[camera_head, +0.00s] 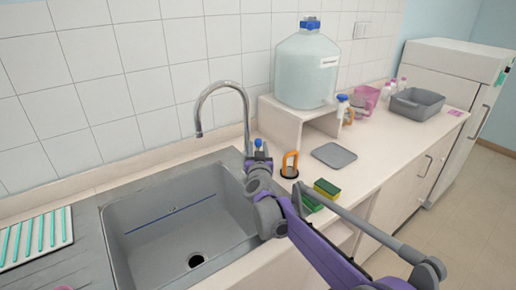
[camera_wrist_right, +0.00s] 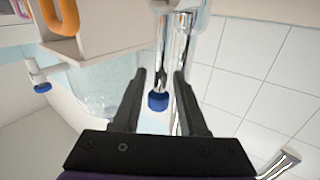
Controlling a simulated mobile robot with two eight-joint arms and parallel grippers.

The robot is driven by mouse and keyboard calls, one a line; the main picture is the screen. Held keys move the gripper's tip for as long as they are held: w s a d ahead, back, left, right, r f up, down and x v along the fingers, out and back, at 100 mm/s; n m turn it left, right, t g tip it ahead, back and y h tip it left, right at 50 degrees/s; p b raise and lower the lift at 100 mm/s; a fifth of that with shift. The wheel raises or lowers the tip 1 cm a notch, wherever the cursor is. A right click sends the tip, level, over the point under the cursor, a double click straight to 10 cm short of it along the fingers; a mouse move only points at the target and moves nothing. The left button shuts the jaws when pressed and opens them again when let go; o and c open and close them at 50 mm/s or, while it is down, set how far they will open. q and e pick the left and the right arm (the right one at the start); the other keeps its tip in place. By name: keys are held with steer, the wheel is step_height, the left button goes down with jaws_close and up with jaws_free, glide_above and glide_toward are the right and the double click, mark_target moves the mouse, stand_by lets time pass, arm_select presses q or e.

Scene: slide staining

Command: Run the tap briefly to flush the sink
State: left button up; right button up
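The chrome tap (camera_head: 222,86) arches over the grey sink (camera_head: 131,238) at the back edge. No water shows under its spout. Its lever with a blue end (camera_head: 258,143) stands at the tap's base. My right gripper (camera_head: 258,152) is at this lever. In the right wrist view the two dark fingers (camera_wrist_right: 160,80) are spread, with the blue lever end (camera_wrist_right: 158,102) between them and a gap visible on both sides. The right gripper is open and holds nothing. My right arm hides part of the sink's right rim. My left gripper is not in view.
A large water bottle (camera_head: 306,72) stands on a white riser (camera_head: 283,121) right of the tap. An orange-handled tool (camera_head: 290,163), sponges (camera_head: 326,188) and a grey mat (camera_head: 334,155) lie nearby. A rack (camera_head: 37,240) is left of the sink.

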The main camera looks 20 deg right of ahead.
jaws_close()
steer(key=shift+r, duration=0.1)
stand_by(1.1)
